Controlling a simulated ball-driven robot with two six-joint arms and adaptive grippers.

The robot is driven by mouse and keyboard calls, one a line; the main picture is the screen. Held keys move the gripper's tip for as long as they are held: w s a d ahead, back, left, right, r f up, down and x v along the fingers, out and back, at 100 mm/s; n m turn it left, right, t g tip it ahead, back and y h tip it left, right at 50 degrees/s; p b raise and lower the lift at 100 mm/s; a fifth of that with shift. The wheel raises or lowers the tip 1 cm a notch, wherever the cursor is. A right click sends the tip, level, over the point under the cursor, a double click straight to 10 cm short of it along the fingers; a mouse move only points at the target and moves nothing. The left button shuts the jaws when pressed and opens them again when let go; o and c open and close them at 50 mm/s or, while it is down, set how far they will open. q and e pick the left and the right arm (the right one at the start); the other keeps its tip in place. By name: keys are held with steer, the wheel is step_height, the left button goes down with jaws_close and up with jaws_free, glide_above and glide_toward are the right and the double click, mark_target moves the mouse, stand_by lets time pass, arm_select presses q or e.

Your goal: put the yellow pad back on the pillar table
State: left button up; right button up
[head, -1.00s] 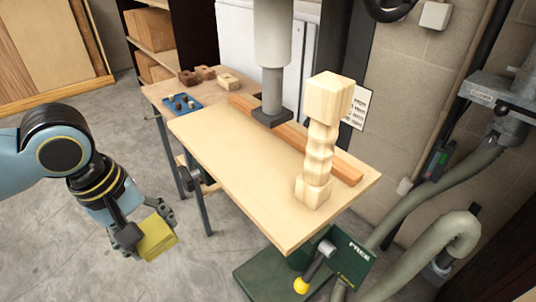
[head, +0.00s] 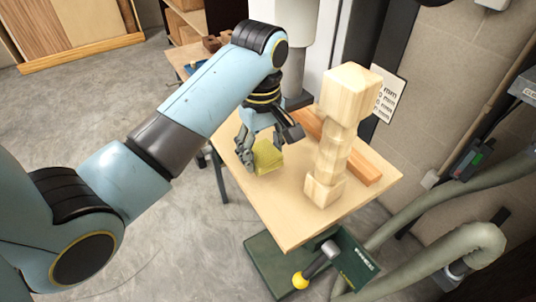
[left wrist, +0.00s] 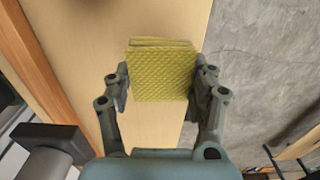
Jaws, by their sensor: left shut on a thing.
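The yellow pad (head: 267,157) is between the fingers of my left gripper (head: 262,150), over the left part of the pillar table (head: 283,207). In the left wrist view the pad (left wrist: 163,72) is gripped at both sides by the fingers (left wrist: 160,88), with the pale tabletop (left wrist: 85,40) behind it and the floor to the right. The pad is at or just above the tabletop; I cannot tell whether it touches. My right gripper is not in view.
A turned wooden post (head: 331,150) stands upright on the table, right of the pad. An orange-brown wooden bar (head: 363,166) lies along the back. A grey press column (head: 297,45) is behind my left arm. The table's front is bare.

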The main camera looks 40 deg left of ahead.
mark_target(268, 159)
arm_select(q)
steer(key=shift+w+d, duration=0.2)
steer(key=shift+w, duration=0.3)
steer(key=shift+w+f, duration=0.1)
step_height(268, 159, down, 2)
steer(key=shift+f+p, duration=0.15)
steer(key=shift+p, duration=0.25)
steer(key=shift+f, duration=0.5)
steer(key=o, duration=0.7)
steer(key=shift+c, duration=0.2)
steer(key=o, duration=0.4)
steer(key=shift+c, duration=0.2)
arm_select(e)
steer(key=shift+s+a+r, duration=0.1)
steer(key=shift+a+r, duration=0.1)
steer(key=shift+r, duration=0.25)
